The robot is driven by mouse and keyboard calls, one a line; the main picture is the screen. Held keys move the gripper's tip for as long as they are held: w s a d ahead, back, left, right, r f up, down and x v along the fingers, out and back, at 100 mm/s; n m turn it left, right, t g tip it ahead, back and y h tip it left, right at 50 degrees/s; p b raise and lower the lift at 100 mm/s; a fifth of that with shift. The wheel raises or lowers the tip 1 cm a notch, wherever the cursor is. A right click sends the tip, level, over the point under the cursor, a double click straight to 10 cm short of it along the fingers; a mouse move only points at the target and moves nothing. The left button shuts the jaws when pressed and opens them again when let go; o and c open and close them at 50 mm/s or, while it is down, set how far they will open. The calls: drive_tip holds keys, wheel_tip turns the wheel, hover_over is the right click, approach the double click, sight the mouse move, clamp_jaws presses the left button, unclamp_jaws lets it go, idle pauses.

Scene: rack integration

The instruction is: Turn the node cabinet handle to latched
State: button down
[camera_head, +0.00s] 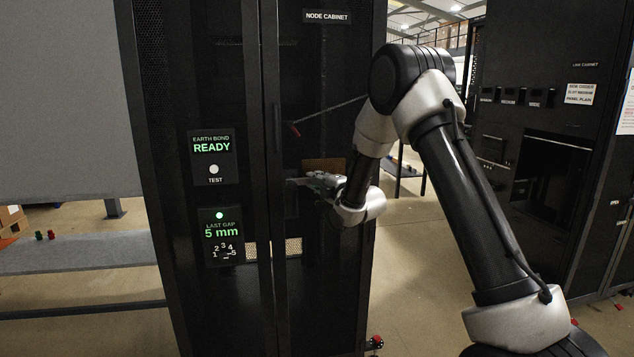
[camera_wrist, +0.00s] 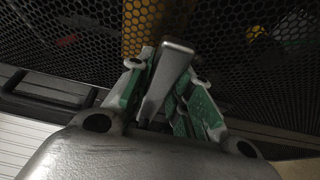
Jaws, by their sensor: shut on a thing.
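The node cabinet (camera_head: 327,60) is a tall black cabinet with a perforated door and a name label near its top. My gripper (camera_head: 308,183) reaches its front from the right, at about mid-height. In the wrist view, a flat grey metal handle (camera_wrist: 170,68) stands between the green-padded fingers of my gripper (camera_wrist: 163,88), which are shut on it. The handle leans slightly to the right in that picture, in front of the black mesh. In the head view, my gripper mostly hides the handle, and I cannot tell its angle there.
A panel (camera_head: 212,157) on the cabinet reads EARTH BOND READY; another (camera_head: 221,236) reads LAST GAP 5 mm with a green light. A thin rod with a red tip (camera_head: 295,130) shows above my gripper. A second black cabinet (camera_head: 550,140) stands right. A grey bench (camera_head: 80,255) is left.

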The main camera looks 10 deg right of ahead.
drive_tip(key=shift+f, duration=0.1)
drive_tip(key=f+m+t, duration=0.1)
drive_tip(key=m, duration=0.1)
drive_tip(key=a+f+m+t, duration=0.1)
drive_tip(key=f+m, duration=0.1)
drive_tip(key=m, duration=0.1)
drive_tip(key=a+f+m+t, duration=0.1)
drive_tip(key=f+m, duration=0.1)
drive_tip(key=m, duration=0.1)
drive_tip(key=shift+a+f+h, duration=0.1)
drive_tip(key=shift+f+h, duration=0.15)
drive_tip(key=shift+h, duration=0.05)
drive_tip(key=shift+a+f+m+t+h, duration=0.3)
drive_tip(key=shift+m+t, duration=0.05)
drive_tip(key=shift+m, duration=0.6)
drive_tip(key=shift+a+f+m+t+h, duration=0.25)
drive_tip(key=shift+a+m+t+h, duration=0.1)
drive_tip(key=shift+m, duration=0.6)
drive_tip(key=c, duration=1.3)
unclamp_jaws()
drive_tip(key=shift+o, duration=0.2)
